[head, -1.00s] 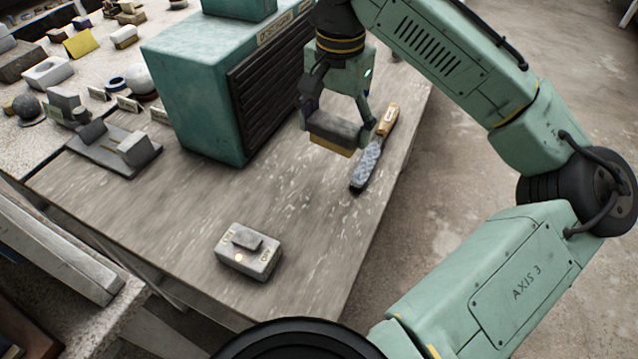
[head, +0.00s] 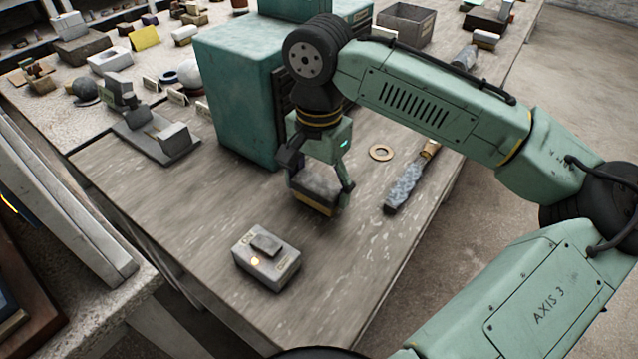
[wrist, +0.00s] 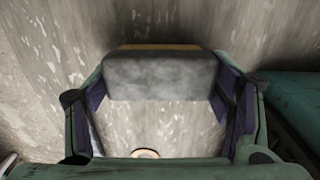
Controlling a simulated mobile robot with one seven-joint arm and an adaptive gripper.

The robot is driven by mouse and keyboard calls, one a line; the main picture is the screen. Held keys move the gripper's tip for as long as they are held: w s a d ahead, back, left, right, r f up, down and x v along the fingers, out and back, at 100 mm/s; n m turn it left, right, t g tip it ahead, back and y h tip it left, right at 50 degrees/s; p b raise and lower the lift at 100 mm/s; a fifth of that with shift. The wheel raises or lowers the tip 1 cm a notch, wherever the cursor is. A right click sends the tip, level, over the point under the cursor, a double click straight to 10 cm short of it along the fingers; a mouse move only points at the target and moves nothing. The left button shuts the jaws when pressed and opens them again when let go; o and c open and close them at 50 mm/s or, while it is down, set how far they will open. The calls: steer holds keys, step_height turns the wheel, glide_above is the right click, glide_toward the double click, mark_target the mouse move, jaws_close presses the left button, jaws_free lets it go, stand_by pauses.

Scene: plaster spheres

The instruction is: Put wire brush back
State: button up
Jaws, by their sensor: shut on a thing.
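My gripper (head: 316,193) is shut on a grey block with a tan strip along one edge, seemingly the wire brush (head: 318,184). In the head view it is over the wooden bench, between the teal machine and a small switch box. In the wrist view the brush (wrist: 160,78) spans the gap between the two fingers. The gap between brush and bench top is hard to judge.
The switch box (head: 266,257) sits in front. The teal machine (head: 235,95) stands behind left. A file-like tool (head: 405,190) and a tan ring (head: 381,152) lie to the right. A grey clamp-like fixture (head: 155,135) is at left. Bare bench (head: 340,255) lies front right.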

mark_target(319, 181)
steer(key=shift+f, duration=0.3)
steer(key=shift+f, duration=0.1)
steer(key=shift+f, duration=0.15)
steer(key=o, duration=1)
steer(key=shift+o, duration=0.2)
step_height(319, 181, up, 12)
steer(key=shift+r+b, duration=0.25)
steer(key=shift+b, duration=0.15)
